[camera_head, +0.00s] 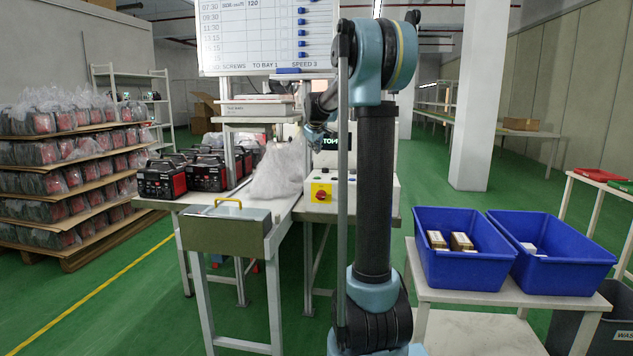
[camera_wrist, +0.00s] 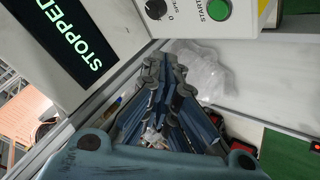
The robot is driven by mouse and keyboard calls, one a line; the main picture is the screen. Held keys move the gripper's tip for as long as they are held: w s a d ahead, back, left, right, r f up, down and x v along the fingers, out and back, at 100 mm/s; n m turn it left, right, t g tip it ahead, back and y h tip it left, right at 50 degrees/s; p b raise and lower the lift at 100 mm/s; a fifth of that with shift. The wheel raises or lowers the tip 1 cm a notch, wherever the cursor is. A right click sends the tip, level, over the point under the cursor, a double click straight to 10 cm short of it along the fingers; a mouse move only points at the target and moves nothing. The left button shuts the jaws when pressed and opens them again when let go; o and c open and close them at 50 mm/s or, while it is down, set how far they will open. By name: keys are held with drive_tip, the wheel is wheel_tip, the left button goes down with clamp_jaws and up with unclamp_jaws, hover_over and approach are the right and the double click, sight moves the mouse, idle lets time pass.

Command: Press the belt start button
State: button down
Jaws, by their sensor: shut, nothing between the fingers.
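The green START button (camera_wrist: 218,10) is at the top of the wrist view, on a white control panel (camera_wrist: 200,28) beside a black speed knob (camera_wrist: 156,9). A dark display (camera_wrist: 75,35) next to the panel reads STOPPED. My gripper (camera_wrist: 165,66) is shut and empty, its fingertips apart from the button in the picture, below and left of it. In the head view my gripper (camera_head: 317,134) is small and partly hidden, near the display (camera_head: 335,143) of the white machine.
A red stop button (camera_head: 321,193) on a yellow plate is on the machine's front. A clear plastic bag (camera_head: 278,172) lies on the table left of it; black-red power stations (camera_head: 162,180) stand farther left. Blue bins (camera_head: 464,250) are at right. Green floor is open at left.

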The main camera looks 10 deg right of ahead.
drive_tip(key=shift+f, duration=0.1)
drive_tip(key=shift+f, duration=4.3)
drive_tip(key=shift+s+f, duration=0.1)
drive_tip(key=shift+f, duration=0.6)
drive_tip(key=shift+r, duration=0.8)
drive_tip(key=shift+r, duration=0.1)
drive_tip(key=shift+r, duration=2.4)
